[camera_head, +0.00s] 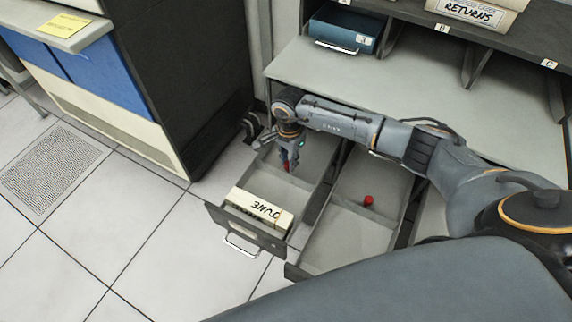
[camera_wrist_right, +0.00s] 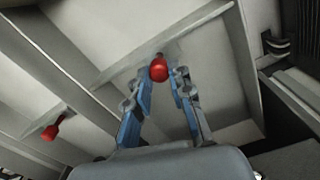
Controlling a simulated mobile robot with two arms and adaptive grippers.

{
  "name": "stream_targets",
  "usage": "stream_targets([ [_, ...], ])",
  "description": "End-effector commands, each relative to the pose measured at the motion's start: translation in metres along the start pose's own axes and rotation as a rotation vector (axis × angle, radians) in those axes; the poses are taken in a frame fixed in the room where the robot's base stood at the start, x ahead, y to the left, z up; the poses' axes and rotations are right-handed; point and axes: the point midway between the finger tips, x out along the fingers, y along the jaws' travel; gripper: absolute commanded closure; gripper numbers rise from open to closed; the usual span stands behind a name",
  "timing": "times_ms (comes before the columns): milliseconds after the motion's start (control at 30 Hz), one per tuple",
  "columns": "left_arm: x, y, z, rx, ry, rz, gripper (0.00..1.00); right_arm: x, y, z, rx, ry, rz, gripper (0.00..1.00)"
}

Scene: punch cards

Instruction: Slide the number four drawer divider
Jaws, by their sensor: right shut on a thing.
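My right gripper (camera_head: 289,164) reaches down into the left open drawer (camera_head: 236,229). In the right wrist view its blue fingers (camera_wrist_right: 162,82) are shut on a red knob (camera_wrist_right: 159,68). The knob stands on a thin grey divider (camera_wrist_right: 205,28) that crosses the drawer. In the head view the gripper mostly hides this knob, and only a bit of red shows. No number four can be read on the divider or drawer. My left gripper is not in view.
A card block marked JUNE (camera_head: 259,208) sits at the front of the same drawer. The neighbouring open drawer (camera_head: 334,242) has another red knob (camera_head: 368,200). A blue bin (camera_head: 342,31) and a RETURNS box (camera_head: 473,12) are at the shelves behind. A dark cabinet (camera_head: 195,75) stands left.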

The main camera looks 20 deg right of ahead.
Motion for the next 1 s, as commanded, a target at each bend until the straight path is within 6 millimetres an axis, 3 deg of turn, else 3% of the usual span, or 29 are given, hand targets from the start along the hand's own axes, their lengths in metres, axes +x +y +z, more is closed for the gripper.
stream_targets([
  [67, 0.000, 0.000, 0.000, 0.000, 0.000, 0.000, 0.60, 0.000, 0.000, 0.000, 0.000, 0.000, 0.000, 1.00],
  [100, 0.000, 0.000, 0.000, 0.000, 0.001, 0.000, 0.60, 0.000, 0.000, 0.000, 0.000, 0.000, 0.000, 0.75],
  [200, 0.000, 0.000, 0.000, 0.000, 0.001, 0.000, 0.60, 0.000, 0.000, 0.000, 0.000, 0.000, 0.000, 0.55],
  [500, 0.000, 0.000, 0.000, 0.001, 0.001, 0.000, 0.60, -0.001, 0.000, 0.001, 0.000, -0.001, 0.000, 0.55],
  [633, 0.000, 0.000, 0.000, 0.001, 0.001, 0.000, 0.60, -0.011, -0.001, 0.000, -0.001, 0.001, -0.002, 0.55],
  [1000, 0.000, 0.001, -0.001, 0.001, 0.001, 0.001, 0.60, -0.086, -0.001, -0.001, -0.001, 0.002, -0.004, 0.55],
])
